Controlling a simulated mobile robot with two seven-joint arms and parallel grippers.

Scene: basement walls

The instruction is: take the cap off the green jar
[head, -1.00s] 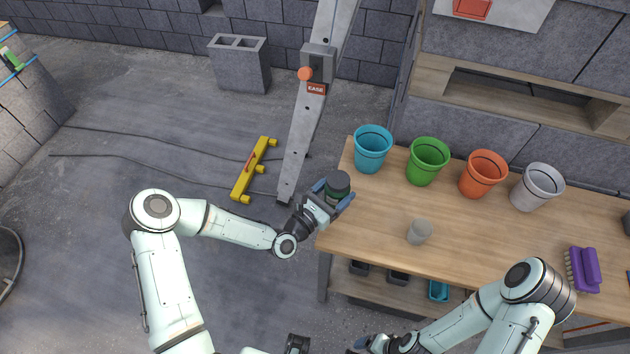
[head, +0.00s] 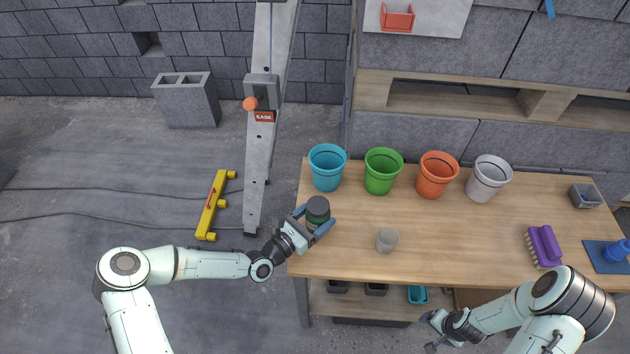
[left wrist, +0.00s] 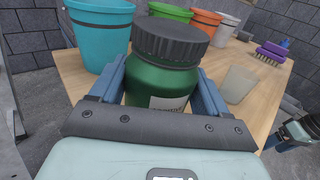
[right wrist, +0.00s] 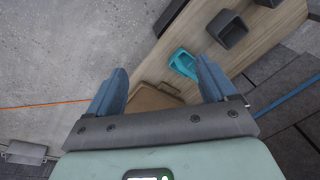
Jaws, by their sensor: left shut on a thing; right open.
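The green jar (left wrist: 160,83) has a ribbed dark grey cap (left wrist: 170,40) on its top and a white label low on its side. It stands upright between the two blue fingers of my left gripper (left wrist: 165,92), which is shut on its body. In the head view the jar's dark cap (head: 317,205) shows near the table's left edge, with my left gripper (head: 312,226) around the jar. My right gripper (head: 437,331) is in front of the table, low and away from the jar. In the right wrist view my right gripper (right wrist: 160,90) is open and empty.
The wooden table (head: 450,240) carries blue (head: 327,170), green (head: 383,173), orange (head: 437,177) and white (head: 488,180) pots along the back. A grey cup (head: 387,240) stands right of the jar. A purple brush (head: 543,246) lies farther right. Small bins sit on the lower shelf (head: 355,305).

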